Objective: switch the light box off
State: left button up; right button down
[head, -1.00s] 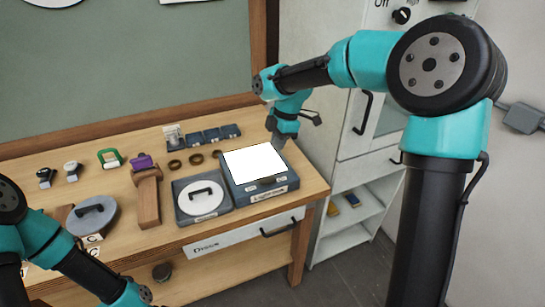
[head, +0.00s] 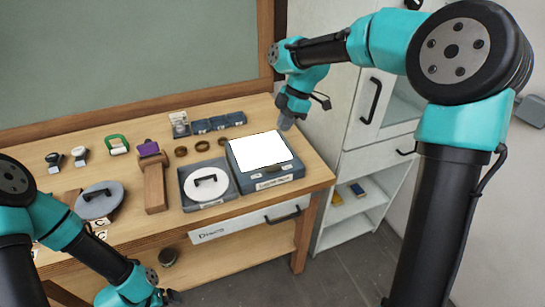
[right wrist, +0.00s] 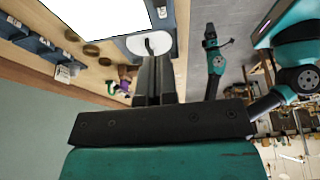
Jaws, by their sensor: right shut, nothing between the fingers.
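The light box (head: 285,173) is a blue-grey case at the right end of the bench, with a bright white, lit-looking top panel (head: 260,150). In the right wrist view the white panel (right wrist: 100,14) shows at the top, cut off by the frame. My right gripper (head: 286,124) is just beyond the box's back right corner, pointing down. Whether it touches the box is unclear. Its fingers (right wrist: 155,78) are shut and empty. My left gripper (head: 170,297) is at the bottom edge of the head view, in front of the bench, partly cut off. I cannot make out a switch.
A tray with a white disc and black handle (head: 207,186) stands left of the light box. A wooden stand (head: 154,187), several dark rings (head: 202,146) and small blue bins (head: 218,122) are nearby. A white cabinet (head: 352,140) stands to the right of the bench.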

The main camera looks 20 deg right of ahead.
aim_at(267, 168)
jog(key=x, duration=1.4)
jog(key=shift+d+f, duration=0.15)
jog(key=shift+d, duration=0.25)
jog(key=shift+a, duration=0.15)
